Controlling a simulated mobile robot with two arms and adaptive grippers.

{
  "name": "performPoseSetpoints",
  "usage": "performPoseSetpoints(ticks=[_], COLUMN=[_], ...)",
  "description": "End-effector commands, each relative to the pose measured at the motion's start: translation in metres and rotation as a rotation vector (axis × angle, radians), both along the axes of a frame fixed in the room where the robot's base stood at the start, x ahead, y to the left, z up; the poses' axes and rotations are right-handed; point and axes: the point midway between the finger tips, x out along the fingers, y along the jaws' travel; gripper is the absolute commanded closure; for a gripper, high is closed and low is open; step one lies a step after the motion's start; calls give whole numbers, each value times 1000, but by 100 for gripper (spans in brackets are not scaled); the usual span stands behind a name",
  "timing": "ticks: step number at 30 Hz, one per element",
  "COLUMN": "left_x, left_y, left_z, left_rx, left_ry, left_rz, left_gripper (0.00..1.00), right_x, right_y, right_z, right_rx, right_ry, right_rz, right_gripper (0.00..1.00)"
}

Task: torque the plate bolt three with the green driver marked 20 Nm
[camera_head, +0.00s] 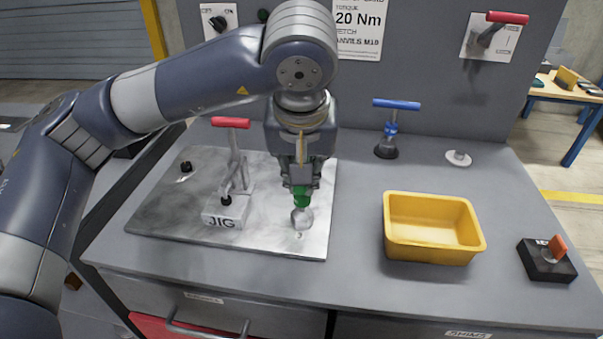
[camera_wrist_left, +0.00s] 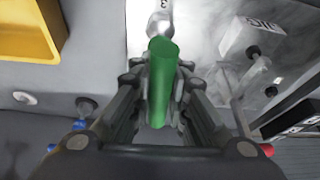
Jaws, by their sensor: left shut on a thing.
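My left gripper (camera_head: 301,187) points down over the right part of the metal plate (camera_head: 270,240) and is shut on the green driver (camera_head: 301,199). The green handle also shows between the fingers in the left wrist view (camera_wrist_left: 162,80). A silver rounded end (camera_head: 302,217) is below the green handle, low over the plate. A mark like a "3" shows beside it in the left wrist view. I cannot tell whether the silver end touches the plate, and I cannot see a separate bolt under it. My right gripper is not in view.
A red-handled clamp on a block marked JIG (camera_head: 226,211) stands left of the gripper. A blue T-handled tool (camera_head: 391,130) stands upright at the back. A yellow bin (camera_head: 432,249) and a black switch box (camera_head: 546,265) are to the right. A 20 Nm sign (camera_head: 360,20) hangs behind.

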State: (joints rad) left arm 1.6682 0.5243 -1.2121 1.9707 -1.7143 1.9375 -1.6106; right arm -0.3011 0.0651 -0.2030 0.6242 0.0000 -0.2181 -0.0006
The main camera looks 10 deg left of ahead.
Motion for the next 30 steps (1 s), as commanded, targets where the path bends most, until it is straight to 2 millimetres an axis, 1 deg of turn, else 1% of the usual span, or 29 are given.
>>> performPoseSetpoints(ticks=[8, 30], left_x=[0, 1], left_y=[0, 0], left_z=[5, 41], left_rx=[-2, -2], left_ry=[-2, -3], left_rz=[0, -1], left_gripper=[100, 100], right_x=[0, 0], right_y=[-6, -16], right_z=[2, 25], right_rx=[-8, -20], right_ry=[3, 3], right_rz=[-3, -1], right_gripper=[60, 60])
